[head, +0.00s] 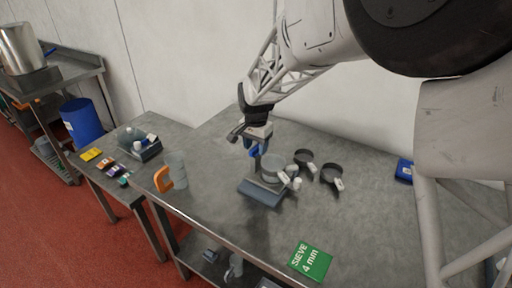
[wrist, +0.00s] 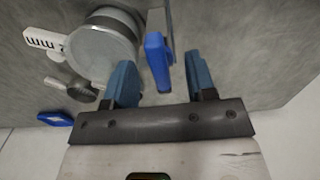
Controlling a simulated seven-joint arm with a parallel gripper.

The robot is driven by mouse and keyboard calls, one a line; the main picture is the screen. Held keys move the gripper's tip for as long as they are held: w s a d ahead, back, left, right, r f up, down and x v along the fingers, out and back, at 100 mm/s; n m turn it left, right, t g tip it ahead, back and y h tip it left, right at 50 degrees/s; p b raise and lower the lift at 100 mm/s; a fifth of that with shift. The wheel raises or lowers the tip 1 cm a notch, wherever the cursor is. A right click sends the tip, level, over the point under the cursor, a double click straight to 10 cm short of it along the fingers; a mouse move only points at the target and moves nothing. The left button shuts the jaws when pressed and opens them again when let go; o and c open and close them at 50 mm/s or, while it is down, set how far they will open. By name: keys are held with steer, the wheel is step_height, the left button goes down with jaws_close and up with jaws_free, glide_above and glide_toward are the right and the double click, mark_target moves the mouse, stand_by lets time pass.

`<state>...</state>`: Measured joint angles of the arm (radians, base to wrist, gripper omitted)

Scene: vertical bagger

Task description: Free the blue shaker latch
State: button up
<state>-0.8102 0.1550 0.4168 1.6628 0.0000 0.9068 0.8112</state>
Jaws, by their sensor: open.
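The shaker (head: 262,191) stands on the middle table, a grey base with a round sieve (head: 272,168) on it. The blue latch (head: 253,151) is at the top of an upright grey post at the shaker's back left. In the wrist view the blue latch (wrist: 157,60) is a rounded bar beside the grey post (wrist: 165,20), its near end between my two blue fingers. My gripper (wrist: 160,72) is open, with a gap visible on both sides of the latch. In the head view my gripper (head: 257,136) is just above the latch, its fingertips partly hidden.
Two dark round sieves with pale handle tags (head: 304,158) (head: 332,175) lie right of the shaker. A clear jug with an orange handle (head: 163,179) stands left. A green "SIEVE 4 mm" card (head: 310,262) lies at the front edge. A blue item (head: 405,170) lies far right.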

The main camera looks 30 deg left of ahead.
steer(key=shift+r, duration=0.15)
steer(key=shift+r, duration=2.35)
steer(key=shift+r, duration=0.15)
step_height(320, 180, up, 8)
steer(key=shift+f, duration=0.2)
